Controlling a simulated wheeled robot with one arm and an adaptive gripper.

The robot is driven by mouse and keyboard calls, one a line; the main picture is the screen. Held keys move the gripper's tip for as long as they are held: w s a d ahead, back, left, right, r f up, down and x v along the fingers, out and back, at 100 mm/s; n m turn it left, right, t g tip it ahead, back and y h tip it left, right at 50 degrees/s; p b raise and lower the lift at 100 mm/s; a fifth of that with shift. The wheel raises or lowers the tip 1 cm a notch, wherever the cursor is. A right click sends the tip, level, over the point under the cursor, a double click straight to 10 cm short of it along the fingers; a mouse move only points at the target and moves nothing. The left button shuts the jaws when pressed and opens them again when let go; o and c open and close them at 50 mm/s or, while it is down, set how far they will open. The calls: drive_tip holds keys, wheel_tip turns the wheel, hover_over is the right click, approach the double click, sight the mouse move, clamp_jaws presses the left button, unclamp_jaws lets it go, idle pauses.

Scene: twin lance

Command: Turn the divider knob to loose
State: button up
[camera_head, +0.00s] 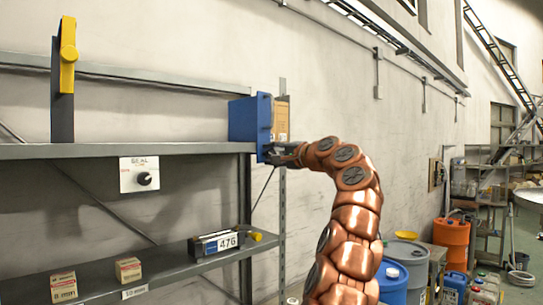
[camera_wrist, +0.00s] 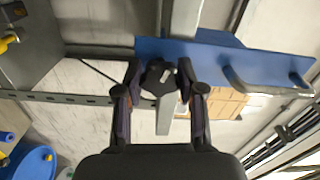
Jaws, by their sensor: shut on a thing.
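The blue divider (camera_head: 246,120) stands at the right end of the upper shelf, and its blue plate also shows in the wrist view (camera_wrist: 235,58). The black lobed divider knob (camera_wrist: 158,77) sits beside the plate, with a small pale mark on its face. My gripper (camera_wrist: 160,88) has one finger on each side of the knob and is shut on it. In the head view my gripper (camera_head: 284,153) reaches the lower edge of the divider from the right, and the knob cannot be made out there.
A cardboard box (camera_head: 281,120) stands behind the divider. A white SEAL panel (camera_head: 139,174) with another black knob hangs below the upper shelf (camera_head: 120,150). A yellow handle (camera_head: 68,55) stands at left. The lower shelf (camera_head: 160,268) holds small boxes and a 476 unit (camera_head: 218,243).

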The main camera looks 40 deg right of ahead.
drive_tip(key=n, duration=0.5)
drive_tip(key=shift+n, duration=0.3)
drive_tip(key=n, duration=0.5)
drive_tip(key=shift+n, duration=0.3)
drive_tip(key=n, duration=0.3)
drive_tip(key=shift+f, duration=0.1)
drive_tip(key=n, duration=0.4)
drive_tip(key=shift+n, duration=1.6)
drive_tip(key=o, duration=1.2)
drive_tip(key=shift+c, duration=0.2)
drive_tip(key=shift+s, duration=0.1)
